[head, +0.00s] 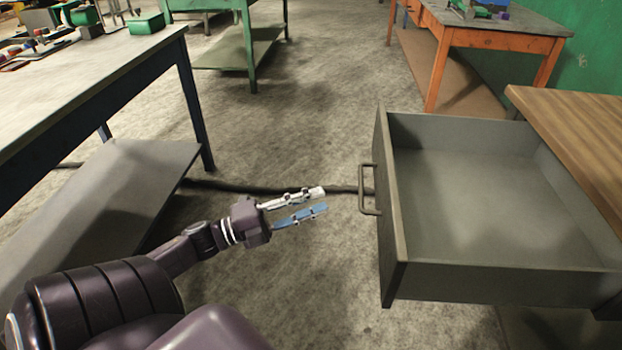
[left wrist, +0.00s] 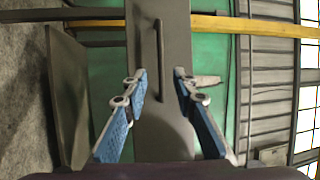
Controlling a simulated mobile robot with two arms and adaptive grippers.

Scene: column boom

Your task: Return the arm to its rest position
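My left arm (head: 110,300) reaches in from the lower left, out over the floor. Its left gripper (head: 319,200) points right, toward the front of a grey drawer (head: 470,200). The two blue-padded fingers are parted with nothing between them, and they also show in the left wrist view (left wrist: 160,75). The drawer's handle (head: 366,190) is a short gap beyond the fingertips, not touched. In the left wrist view the handle (left wrist: 160,60) lies between and beyond the fingers. The drawer is pulled out and looks empty. My right gripper is not in view.
A wooden worktop (head: 575,130) is at the right above the drawer. A dark-legged table (head: 90,75) with tools stands at the left, with a low shelf (head: 110,195). An orange table (head: 490,40) stands at the back right. A dark cable crosses the open floor.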

